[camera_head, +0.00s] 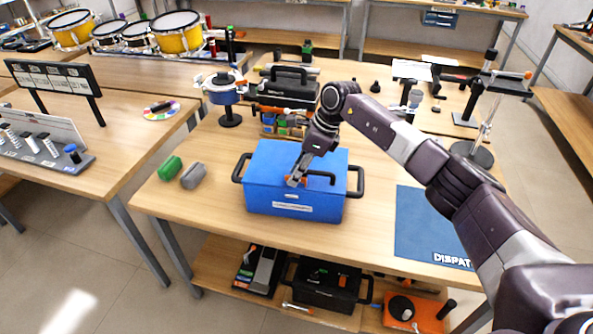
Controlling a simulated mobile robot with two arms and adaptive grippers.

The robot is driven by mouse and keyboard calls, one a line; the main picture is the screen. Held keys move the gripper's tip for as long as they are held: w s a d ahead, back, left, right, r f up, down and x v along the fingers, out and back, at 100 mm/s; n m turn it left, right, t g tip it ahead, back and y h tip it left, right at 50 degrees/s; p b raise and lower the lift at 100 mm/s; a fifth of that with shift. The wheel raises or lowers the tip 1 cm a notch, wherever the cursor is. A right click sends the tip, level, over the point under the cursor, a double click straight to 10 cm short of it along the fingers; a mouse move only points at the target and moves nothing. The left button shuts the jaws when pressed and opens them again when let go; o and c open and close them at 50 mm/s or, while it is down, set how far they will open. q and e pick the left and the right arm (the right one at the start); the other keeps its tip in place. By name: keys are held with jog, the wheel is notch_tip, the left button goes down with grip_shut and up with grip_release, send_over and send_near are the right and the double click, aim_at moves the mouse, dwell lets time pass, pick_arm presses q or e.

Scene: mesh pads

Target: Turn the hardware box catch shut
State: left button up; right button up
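The blue hardware box (268,185) stands on the wooden table with its lid down. It has black side handles and a pale label on its front. A small orange part, perhaps the catch, shows at the top front of the box right by my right gripper (297,181). My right arm comes in from the right, and the gripper points down at this part. The fingertips are small and partly hidden, so I cannot tell whether they are open or shut, or touching it. How the catch is turned is not clear. My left gripper is not in view.
A blue mat (425,225) lies right of the box. A green roll (170,168) and a grey roll (193,175) lie to its left. A black toolbox (288,90) and a blue pot on a stand (222,90) are behind. The table is clear in front of the box.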

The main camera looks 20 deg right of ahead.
jog(key=shift+c, duration=0.4)
grip_shut()
